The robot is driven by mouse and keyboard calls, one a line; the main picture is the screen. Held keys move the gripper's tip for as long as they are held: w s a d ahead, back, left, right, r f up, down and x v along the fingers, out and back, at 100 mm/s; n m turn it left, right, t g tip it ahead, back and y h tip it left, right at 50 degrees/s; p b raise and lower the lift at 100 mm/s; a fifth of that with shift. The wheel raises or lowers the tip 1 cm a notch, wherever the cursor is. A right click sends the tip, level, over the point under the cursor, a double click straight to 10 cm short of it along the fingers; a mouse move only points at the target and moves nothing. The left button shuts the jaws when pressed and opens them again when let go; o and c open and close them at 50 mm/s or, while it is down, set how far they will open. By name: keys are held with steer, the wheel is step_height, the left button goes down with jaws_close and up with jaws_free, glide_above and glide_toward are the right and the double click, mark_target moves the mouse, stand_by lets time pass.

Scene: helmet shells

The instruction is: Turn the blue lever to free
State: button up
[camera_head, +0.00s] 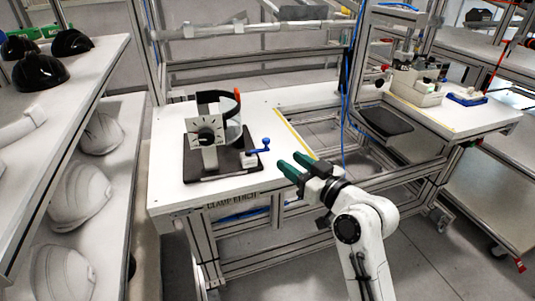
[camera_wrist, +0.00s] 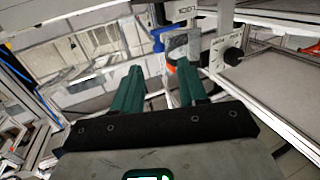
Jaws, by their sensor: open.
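The blue lever (camera_head: 259,147) stands at the front right of a black base plate (camera_head: 222,172) on the white clamp bench. Its arm slants, with a round knob at its upper end. A blue part, probably the same lever, shows in the wrist view (camera_wrist: 158,38) beyond my fingertips. My gripper (camera_head: 289,161) is just right of the lever, apart from it, near the bench's right edge. Its two green fingers are open and empty, and they show spread apart in the wrist view (camera_wrist: 159,72).
Shelves with black and white helmet shells (camera_head: 40,70) are at the left. Another bench (camera_head: 450,112) is at the right.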

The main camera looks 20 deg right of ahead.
mark_target(268, 141)
steer(key=shift+t, duration=0.3)
steer(key=x, duration=1.1)
steer(key=shift+w+d+r, duration=0.1)
steer(key=shift+w+r, duration=0.05)
steer(key=shift+r, duration=0.2)
jaws_close()
